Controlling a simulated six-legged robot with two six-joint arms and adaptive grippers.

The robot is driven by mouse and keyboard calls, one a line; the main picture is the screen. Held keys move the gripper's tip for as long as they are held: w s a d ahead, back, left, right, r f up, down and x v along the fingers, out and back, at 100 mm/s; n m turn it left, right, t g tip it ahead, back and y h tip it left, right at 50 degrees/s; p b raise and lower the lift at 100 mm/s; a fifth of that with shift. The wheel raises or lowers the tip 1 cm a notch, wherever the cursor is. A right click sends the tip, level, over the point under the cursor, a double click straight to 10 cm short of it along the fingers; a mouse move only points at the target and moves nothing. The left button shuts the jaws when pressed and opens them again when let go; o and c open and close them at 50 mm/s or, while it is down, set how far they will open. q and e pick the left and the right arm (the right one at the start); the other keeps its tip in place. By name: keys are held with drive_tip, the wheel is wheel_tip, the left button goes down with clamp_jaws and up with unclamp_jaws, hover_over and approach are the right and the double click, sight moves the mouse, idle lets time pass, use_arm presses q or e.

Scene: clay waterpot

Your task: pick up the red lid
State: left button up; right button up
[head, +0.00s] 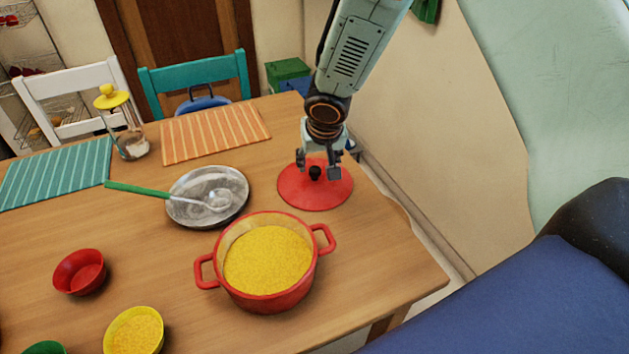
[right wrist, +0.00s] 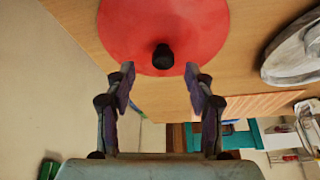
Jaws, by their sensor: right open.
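The red lid (head: 315,194) lies flat on the wooden table, behind and to the right of the red pot, with a black knob (head: 315,172) at its middle. My right gripper (head: 319,173) is over the lid, its two fingers on either side of the knob in the head view. In the right wrist view the open fingers (right wrist: 158,75) point at the lid (right wrist: 190,25), and the black knob (right wrist: 162,56) shows just beyond and between the fingertips. The fingers do not touch the knob there. My left gripper is not in view.
A red pot (head: 300,291) full of yellow grain stands in front of the lid. A metal plate (head: 183,213) with a green-handled ladle (head: 140,188) lies to the left. Red (head: 80,272) and yellow bowls (head: 134,332) stand at the front left. The table's right edge is near the lid.

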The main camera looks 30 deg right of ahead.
sight(315, 169)
drive_tip(key=x, duration=0.4)
drive_tip(key=shift+w+a+f, duration=0.15)
drive_tip(key=shift+a+f, duration=0.05)
drive_tip(key=shift+f, duration=0.05)
drive_tip(key=shift+d+f, duration=0.1)
drive_tip(key=shift+f, duration=0.2)
drive_tip(key=shift+w, duration=0.15)
drive_tip(key=c, duration=0.8)
clamp_jaws()
